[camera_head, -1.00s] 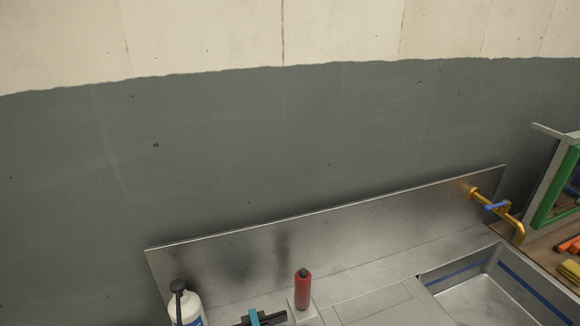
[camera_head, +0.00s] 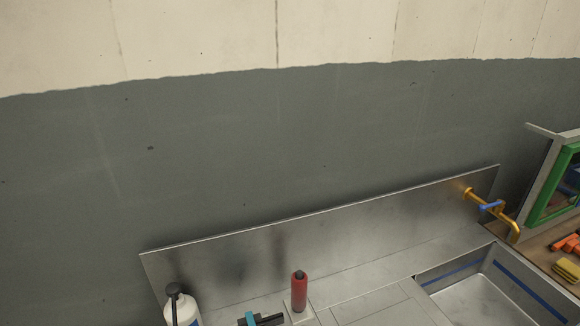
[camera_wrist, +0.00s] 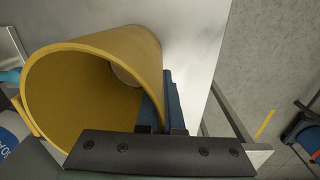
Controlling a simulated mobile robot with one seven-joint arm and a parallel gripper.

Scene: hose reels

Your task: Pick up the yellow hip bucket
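The yellow hip bucket (camera_wrist: 95,55) fills the left and middle of the wrist view, its open mouth facing the camera and tilted. My gripper (camera_wrist: 163,112) is at the right side of its rim. One dark blue finger shows inside the mouth and another outside, with the bucket's wall between them. The fingers look closed on that wall. Whether the bucket touches the surface under it cannot be told. Neither the bucket nor my gripper shows in the head view.
A steel bench with a backsplash (camera_head: 330,230) and sink basin (camera_head: 480,295) stands against the wall. On it are a red bottle (camera_head: 299,292), a white pump bottle (camera_head: 181,308) and a black-and-teal item (camera_head: 262,319). A brass tap (camera_head: 497,213) is at right, near a yellow sponge (camera_head: 565,271).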

